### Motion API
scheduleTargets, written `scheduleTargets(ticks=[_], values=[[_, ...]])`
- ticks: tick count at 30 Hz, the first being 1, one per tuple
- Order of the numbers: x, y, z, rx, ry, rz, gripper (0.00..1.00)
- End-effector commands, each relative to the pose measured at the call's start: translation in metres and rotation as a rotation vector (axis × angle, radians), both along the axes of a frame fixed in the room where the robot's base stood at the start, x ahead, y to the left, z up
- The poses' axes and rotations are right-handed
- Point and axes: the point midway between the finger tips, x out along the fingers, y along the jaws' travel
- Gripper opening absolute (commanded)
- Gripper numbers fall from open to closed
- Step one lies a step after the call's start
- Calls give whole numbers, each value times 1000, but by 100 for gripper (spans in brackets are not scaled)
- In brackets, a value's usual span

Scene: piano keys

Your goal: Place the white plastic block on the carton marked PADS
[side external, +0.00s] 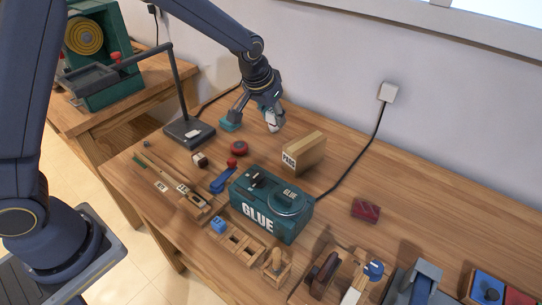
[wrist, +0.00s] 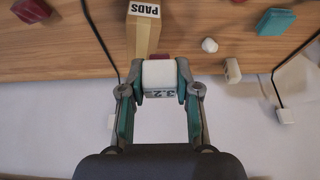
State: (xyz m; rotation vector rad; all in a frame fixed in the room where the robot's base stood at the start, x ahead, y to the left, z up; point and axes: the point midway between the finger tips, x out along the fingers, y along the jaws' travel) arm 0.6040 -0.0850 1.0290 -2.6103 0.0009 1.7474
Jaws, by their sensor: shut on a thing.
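The white plastic block (wrist: 159,76), with dark printing on one face, is between the teal-padded fingertips of my gripper (wrist: 160,80) in the wrist view. In the side view my gripper (side external: 266,112) holds the white block (side external: 272,118) above the back of the bench, near the wall. The carton marked PADS (side external: 304,154) is a tan box standing upright to the right and nearer the camera, apart from the block. In the wrist view the carton (wrist: 143,35) is beyond the block, with its label at the top. Its top looks bare.
A teal GLUE box (side external: 270,205) stands in front of the carton. A red round item (side external: 239,148) lies left of the carton, and a dark red box (side external: 366,210) lies to its right. A black cord runs down from a wall outlet (side external: 388,92) behind the carton. A black lamp stand (side external: 188,133) is at left.

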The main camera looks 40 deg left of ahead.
Motion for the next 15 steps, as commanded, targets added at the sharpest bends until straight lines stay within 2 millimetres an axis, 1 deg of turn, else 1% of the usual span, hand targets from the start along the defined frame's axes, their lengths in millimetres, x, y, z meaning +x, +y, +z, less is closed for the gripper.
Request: scheduleTargets(ticks=[1,3,6,8,9,11,15], values=[[-12,1,7,-2,-3,-1,7],[-27,3,14,-1,-4,-2,7],[-44,6,21,-1,-4,0,7],[-51,7,24,-1,-4,0,7],[-52,5,26,-1,-3,0,7],[-49,0,27,0,-2,-1,7],[-35,-14,30,2,-3,5,7]])
